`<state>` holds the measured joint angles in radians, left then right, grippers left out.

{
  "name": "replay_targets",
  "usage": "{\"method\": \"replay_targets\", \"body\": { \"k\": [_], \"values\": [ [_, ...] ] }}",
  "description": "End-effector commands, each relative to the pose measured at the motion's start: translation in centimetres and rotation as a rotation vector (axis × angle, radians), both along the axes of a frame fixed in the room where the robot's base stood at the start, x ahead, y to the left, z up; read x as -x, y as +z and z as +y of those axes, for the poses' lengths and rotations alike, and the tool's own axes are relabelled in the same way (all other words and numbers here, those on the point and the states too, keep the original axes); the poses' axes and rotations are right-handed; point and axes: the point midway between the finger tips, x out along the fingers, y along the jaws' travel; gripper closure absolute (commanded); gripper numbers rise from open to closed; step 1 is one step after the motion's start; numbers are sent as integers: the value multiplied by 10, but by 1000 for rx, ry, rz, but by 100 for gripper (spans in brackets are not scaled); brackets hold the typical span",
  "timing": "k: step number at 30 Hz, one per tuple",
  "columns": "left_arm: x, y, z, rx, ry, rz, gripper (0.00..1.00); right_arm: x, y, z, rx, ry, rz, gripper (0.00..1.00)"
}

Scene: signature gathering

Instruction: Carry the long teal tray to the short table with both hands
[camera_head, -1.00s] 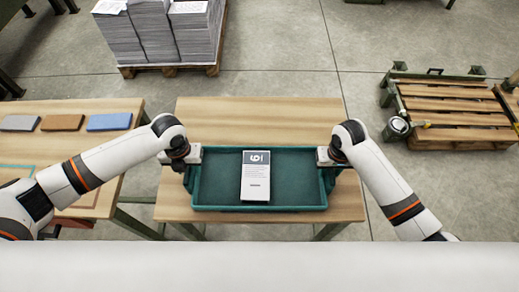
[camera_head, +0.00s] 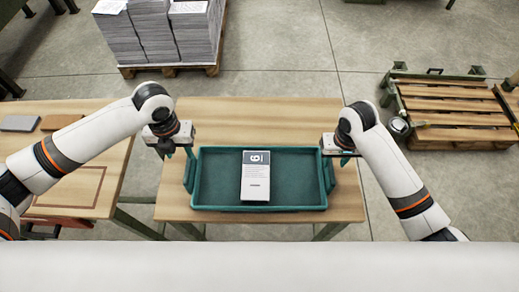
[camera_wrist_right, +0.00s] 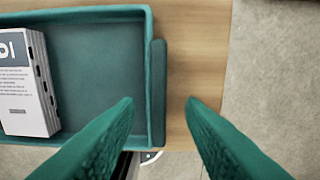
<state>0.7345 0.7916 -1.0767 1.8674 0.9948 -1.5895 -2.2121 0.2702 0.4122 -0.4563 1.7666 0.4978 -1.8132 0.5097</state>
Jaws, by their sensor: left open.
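The long teal tray (camera_head: 300,165) lies flat on a wooden table (camera_head: 255,110) in the head view, with a white and grey booklet stack (camera_head: 255,180) inside it. My left gripper (camera_head: 178,152) is open, up and left of the tray's left end, apart from it. My right gripper (camera_head: 338,158) is at the tray's right end. In the right wrist view its two teal fingers (camera_wrist_right: 160,104) are spread, one on either side of the tray's right handle (camera_wrist_right: 158,80), not closed on it.
Another wooden table (camera_head: 75,170) stands at the left, with a grey block (camera_head: 20,122) and a brown block (camera_head: 60,121) on it. A pallet of paper stacks (camera_head: 165,30) is behind. Wooden pallets (camera_head: 455,115) lie at the right. Floor between is clear.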

Motion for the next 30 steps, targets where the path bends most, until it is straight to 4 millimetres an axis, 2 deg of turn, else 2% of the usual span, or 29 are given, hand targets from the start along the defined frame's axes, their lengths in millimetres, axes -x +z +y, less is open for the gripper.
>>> {"method": "replay_targets", "body": {
  "k": [3, 10, 30],
  "values": [
    [0, 0, 0, 0, 0, 0, 56, -1, 25, 0, -2, 1, -5, 64],
    [0, -1, 0, 0, 0, 0, 56, -1, 51, 0, -1, 0, -1, 64],
    [0, -1, 0, 0, 0, 0, 56, 0, 54, 0, 0, 0, 1, 64]
  ]
}}
